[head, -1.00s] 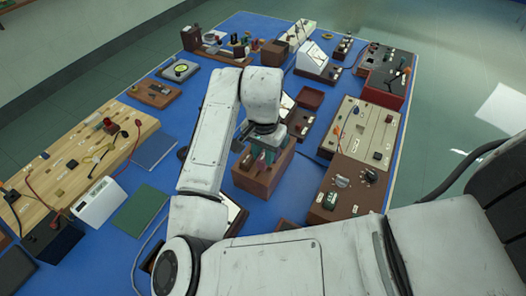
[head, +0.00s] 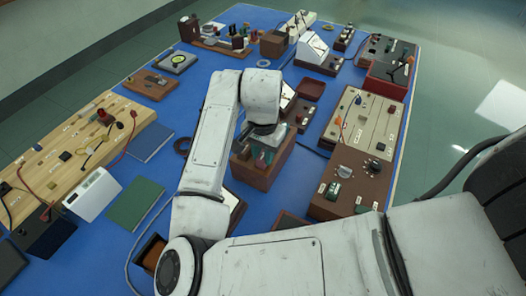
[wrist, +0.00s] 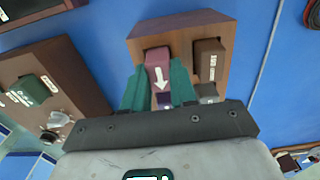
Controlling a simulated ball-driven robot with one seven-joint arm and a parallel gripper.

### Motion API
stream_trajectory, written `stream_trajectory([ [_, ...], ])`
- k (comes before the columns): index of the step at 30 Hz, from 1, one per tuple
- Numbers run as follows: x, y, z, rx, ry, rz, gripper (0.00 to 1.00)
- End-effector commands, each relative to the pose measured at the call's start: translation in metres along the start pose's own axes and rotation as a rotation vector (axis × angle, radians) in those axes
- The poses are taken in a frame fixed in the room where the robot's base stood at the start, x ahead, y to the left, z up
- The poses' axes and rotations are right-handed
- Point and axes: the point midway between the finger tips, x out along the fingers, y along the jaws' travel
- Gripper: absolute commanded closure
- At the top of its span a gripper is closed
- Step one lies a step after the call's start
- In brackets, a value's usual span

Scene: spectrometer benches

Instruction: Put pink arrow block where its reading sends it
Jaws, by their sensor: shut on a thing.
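The pink arrow block (wrist: 158,68) shows a white arrow in the wrist view. It is between the teal fingers of my gripper (wrist: 158,88), which is shut on it. The block is at one end of a brown wooden box (wrist: 186,28), beside a dark brown piece (wrist: 209,62) with a white label. I cannot tell how deep the block sits in the box. In the head view my gripper (head: 258,153) is at the wooden box (head: 256,177), mostly hidden by my arm. I cannot make out a reading.
A brown panel with a green part (wrist: 35,88) lies left of the box in the wrist view. In the head view, a beige and brown panel (head: 362,130) is to the right. A wooden board (head: 75,140) and a green book (head: 136,204) are to the left. Blue tabletop shows between them.

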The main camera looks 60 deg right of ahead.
Motion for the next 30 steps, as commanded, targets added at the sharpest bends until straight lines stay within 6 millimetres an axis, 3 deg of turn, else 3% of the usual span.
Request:
stream_trajectory([
  [5,0.000,0.000,0.000,0.000,0.000,0.000,1.00],
  [6,0.000,0.000,0.000,0.000,0.000,0.000,0.73],
  [15,0.000,0.000,0.000,0.000,0.000,0.000,0.44],
  [24,-0.003,0.000,0.000,0.001,0.001,0.000,0.44],
  [30,-0.028,0.000,-0.001,0.003,0.002,-0.003,0.44],
])
